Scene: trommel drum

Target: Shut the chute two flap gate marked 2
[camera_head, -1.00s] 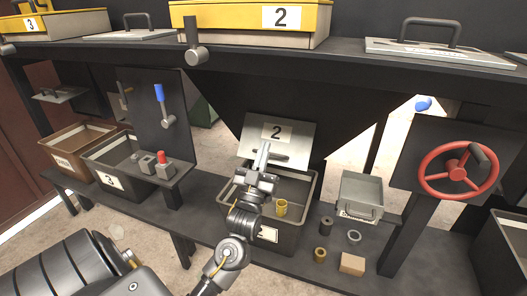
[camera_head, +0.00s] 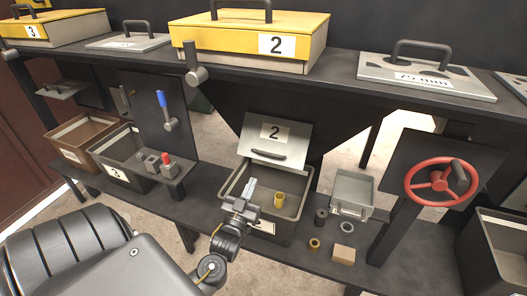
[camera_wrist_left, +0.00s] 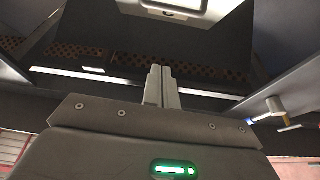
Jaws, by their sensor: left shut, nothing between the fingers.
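The flap gate marked 2 (camera_head: 291,149) is a light grey plate with a white "2" label and a dark bar handle along its lower part. It hangs tilted outward below the dark chute, over the back of a grey bin (camera_head: 297,226). My left gripper (camera_head: 250,184) is shut and empty. It is over the left part of that bin, below and left of the flap's handle, apart from the flap. The left wrist view shows its closed fingers (camera_wrist_left: 161,86) pointing toward dark framework; a pale plate there at the top is cut off. My right gripper is not in view.
A yellow cup (camera_head: 279,200) is in the bin. To the right are a small grey box (camera_head: 352,190), loose rings, a tan block (camera_head: 343,254) and a red handwheel (camera_head: 441,182). A blue-handled lever (camera_head: 163,101) stands left. The shelf (camera_head: 330,92) overhangs the flap.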

